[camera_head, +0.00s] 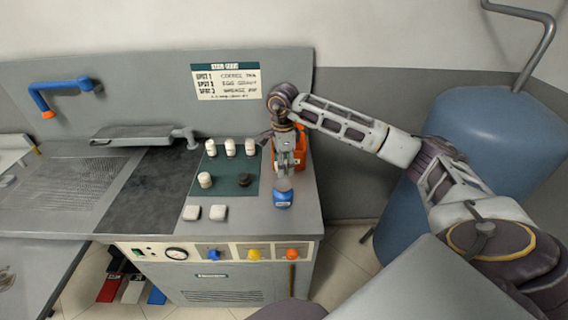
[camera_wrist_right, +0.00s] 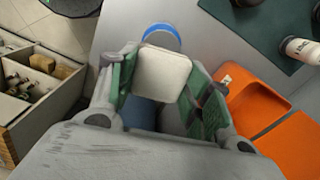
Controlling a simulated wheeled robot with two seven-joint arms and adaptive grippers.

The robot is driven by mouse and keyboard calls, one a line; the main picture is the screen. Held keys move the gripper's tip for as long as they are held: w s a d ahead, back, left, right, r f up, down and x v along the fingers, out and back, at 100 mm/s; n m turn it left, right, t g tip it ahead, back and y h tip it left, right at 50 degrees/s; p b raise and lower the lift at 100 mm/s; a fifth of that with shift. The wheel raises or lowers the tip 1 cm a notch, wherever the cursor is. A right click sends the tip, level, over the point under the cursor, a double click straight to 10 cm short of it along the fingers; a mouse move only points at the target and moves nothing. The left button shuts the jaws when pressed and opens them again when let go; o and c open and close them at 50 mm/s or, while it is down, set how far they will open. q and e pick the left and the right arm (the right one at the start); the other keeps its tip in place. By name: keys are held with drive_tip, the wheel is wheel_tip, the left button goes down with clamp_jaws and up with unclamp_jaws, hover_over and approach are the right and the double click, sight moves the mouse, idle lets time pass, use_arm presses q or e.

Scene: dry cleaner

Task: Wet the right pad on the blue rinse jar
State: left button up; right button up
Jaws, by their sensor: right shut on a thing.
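My right gripper (camera_head: 284,176) is above the blue rinse jar (camera_head: 283,199), near the counter's front right corner. It is shut on a pale square pad (camera_wrist_right: 162,74), which shows between the fingers in the right wrist view. The blue jar (camera_wrist_right: 161,33) shows just beyond the pad there, partly hidden by it. I cannot tell whether the pad touches the jar. Two other whitish pad-like blocks, a left one (camera_head: 191,212) and a right one (camera_head: 218,212), lie on the counter left of the jar. My left gripper is not in view.
A green mat (camera_head: 225,168) holds several white bottles and a dark round thing (camera_head: 244,180). An orange tray (camera_head: 298,150) stands behind my right gripper. A large blue tank (camera_head: 480,140) is at the right. A blue tap arm (camera_head: 60,88) hangs at the left.

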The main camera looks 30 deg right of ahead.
sight(283, 185)
drive_tip(key=shift+w+a+m, duration=0.1)
drive_tip(key=shift+a+m, duration=0.05)
drive_tip(key=shift+m, duration=0.35)
idle(0.4)
drive_tip(key=shift+f, duration=0.2)
drive_tip(key=shift+f+b, duration=1.4)
drive_tip(key=shift+f, duration=1.45)
drive_tip(key=shift+f+b, duration=0.6)
drive_tip(key=shift+f, duration=0.1)
idle(1.9)
drive_tip(key=shift+r, duration=0.15)
drive_tip(key=shift+r+p, duration=1.75)
drive_tip(key=shift+r, duration=1.75)
